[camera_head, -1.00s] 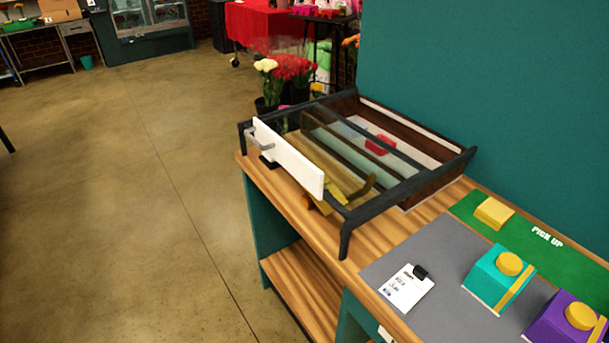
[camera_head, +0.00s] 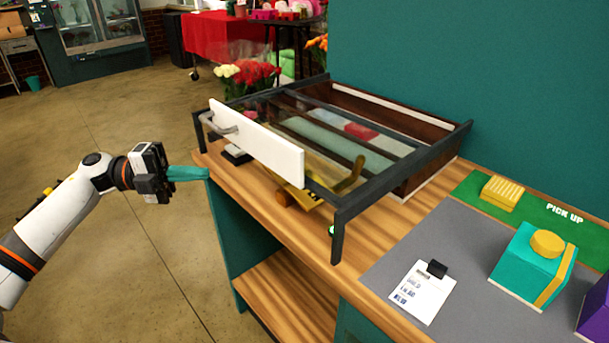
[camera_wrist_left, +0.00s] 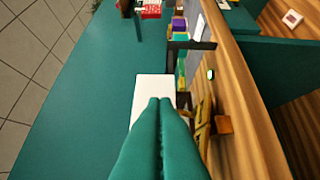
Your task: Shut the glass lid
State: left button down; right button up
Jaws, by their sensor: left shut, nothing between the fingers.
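The glass lid (camera_head: 290,130) lies in a dark-framed case on the wooden counter; how far open it is, I cannot tell. A white panel (camera_head: 257,145) with a grey handle (camera_head: 217,125) stands along the case's left edge. The panel also shows in the left wrist view (camera_wrist_left: 153,88), just beyond my fingertips. My left gripper (camera_head: 205,173) has teal fingers pressed together and empty. In the head view its tips are left of and below the panel, near the counter's edge. I cannot tell whether they touch anything. My right gripper is out of view.
On the counter (camera_head: 285,238) to the right are a price card (camera_head: 418,291), a teal box (camera_head: 533,264), a yellow block (camera_head: 502,193) and part of a purple box (camera_head: 594,310). A teal wall (camera_head: 470,80) rises behind. Floor left of the counter is free.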

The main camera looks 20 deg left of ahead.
pick_arm(q)
jog(key=d, duration=0.1)
jog(key=p, duration=0.3)
send_near(287, 167)
jog(key=d, duration=0.5)
jog(key=shift+w+d+r+m+g+p, duration=0.15)
jog(key=shift+w+m+g+p, duration=0.2)
jog(key=shift+w, duration=0.9)
